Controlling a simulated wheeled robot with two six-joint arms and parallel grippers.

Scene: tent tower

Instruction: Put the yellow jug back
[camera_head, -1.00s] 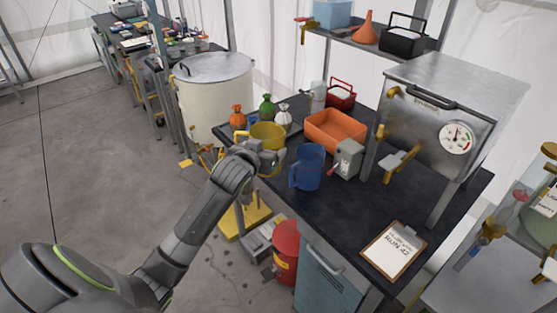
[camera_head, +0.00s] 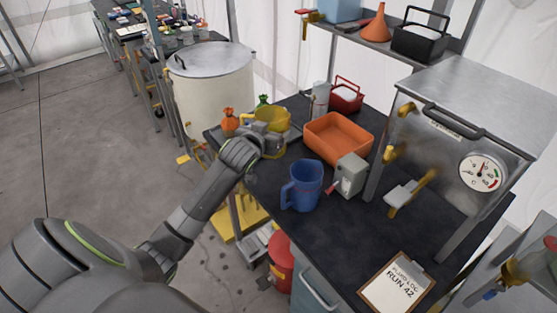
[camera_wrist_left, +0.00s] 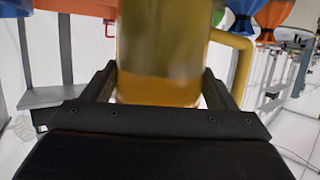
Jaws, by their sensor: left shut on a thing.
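The yellow jug (camera_head: 274,117) is at the far left end of the dark bench, with its handle toward the left. My left gripper (camera_head: 272,143) is shut on its body from the near side. In the left wrist view the jug (camera_wrist_left: 160,50) fills the middle between the two fingers, with its handle at the right. My right gripper is not in view.
A blue jug (camera_head: 303,185), a grey box (camera_head: 349,174) and an orange tray (camera_head: 340,138) stand to the right. Orange (camera_head: 229,122) and green (camera_head: 263,101) tied bags are beside and behind the yellow jug. A large lidded drum (camera_head: 212,98) stands behind.

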